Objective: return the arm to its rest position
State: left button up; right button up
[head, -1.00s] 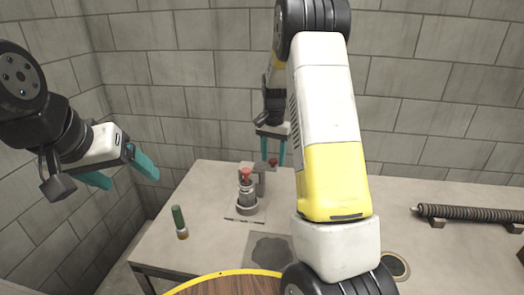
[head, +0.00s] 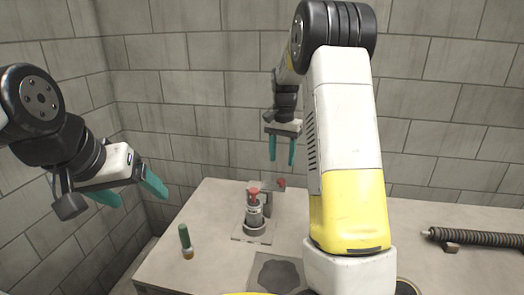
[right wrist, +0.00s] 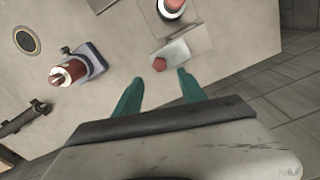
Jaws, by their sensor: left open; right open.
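My right arm (head: 345,150) rises across the middle of the head view and folds down to my right gripper (head: 282,150). That gripper is open and empty, held in the air above the back of the table. In the right wrist view its teal fingers (right wrist: 158,92) are apart with nothing between them. My left gripper (head: 134,190) is open and empty in the air at the left, beyond the table's left side.
The table (head: 215,205) bears a grey cylindrical device with a red top (head: 255,212), a green-and-orange cylinder (head: 186,240), a dark patch (head: 278,275) and a ribbed rod (head: 475,237) on supports. A red-topped device (right wrist: 72,70) shows in the right wrist view. Block walls enclose the back and left.

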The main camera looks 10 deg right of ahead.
jog(key=s+a+r+n+t+y, duration=0.1)
jog(key=s+a+r+n+t, duration=0.1)
jog(key=s+r, duration=0.5)
jog(key=s+a+r+n+t, duration=0.2)
jog(key=s+a+n, duration=0.1)
jog(key=s, duration=0.8)
jog(key=s+a+r+n+t+y, duration=0.1)
jog(key=s+a+r+n+t, duration=0.1)
jog(key=s, duration=0.9)
jog(key=shift+s+a+n, duration=0.2)
jog(key=shift+a+n, duration=0.2)
jog(key=shift+n, duration=0.1)
